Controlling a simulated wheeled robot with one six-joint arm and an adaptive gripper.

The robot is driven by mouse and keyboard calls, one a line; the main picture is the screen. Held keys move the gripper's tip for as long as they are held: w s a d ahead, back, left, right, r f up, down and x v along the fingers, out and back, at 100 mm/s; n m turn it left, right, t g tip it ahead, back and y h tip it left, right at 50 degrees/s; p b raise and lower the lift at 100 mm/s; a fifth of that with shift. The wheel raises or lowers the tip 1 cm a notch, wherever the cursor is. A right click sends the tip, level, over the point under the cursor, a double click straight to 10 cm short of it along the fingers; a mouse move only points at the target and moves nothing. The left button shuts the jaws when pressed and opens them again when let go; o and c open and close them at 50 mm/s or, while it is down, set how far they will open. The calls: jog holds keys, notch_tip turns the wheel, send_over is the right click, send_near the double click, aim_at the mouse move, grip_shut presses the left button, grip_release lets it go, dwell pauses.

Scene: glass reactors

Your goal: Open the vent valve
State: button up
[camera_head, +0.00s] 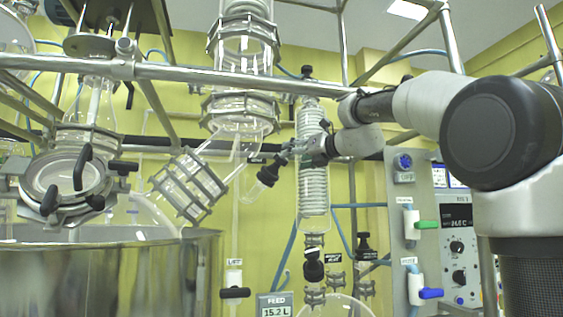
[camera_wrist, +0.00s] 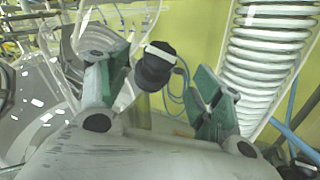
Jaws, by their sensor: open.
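A black valve knob (camera_head: 268,174) sits on a slanted glass side arm below the tall glass column, with a small dark label beside it that I cannot read clearly. I take it for the vent valve. My gripper (camera_head: 286,157) is just above and right of this knob in the head view. In the wrist view my gripper (camera_wrist: 158,72) is open, with green-padded fingers spread apart. The black knob (camera_wrist: 153,66) with a pale bar across its top shows between and beyond the fingertips. I cannot tell whether either finger touches it.
A coiled glass condenser (camera_head: 313,170) stands close to the right of the knob. A metal rail (camera_head: 200,75) crosses above. A caged glass joint (camera_head: 188,185) is to the left. A control panel (camera_head: 405,215) and other black knobs (camera_head: 313,271) are lower right.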

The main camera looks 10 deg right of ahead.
aim_at(284, 159)
jog(key=x, duration=0.7)
jog(key=shift+w+a, duration=0.2)
jog(key=shift+w, duration=0.1)
jog(key=c, duration=1.1)
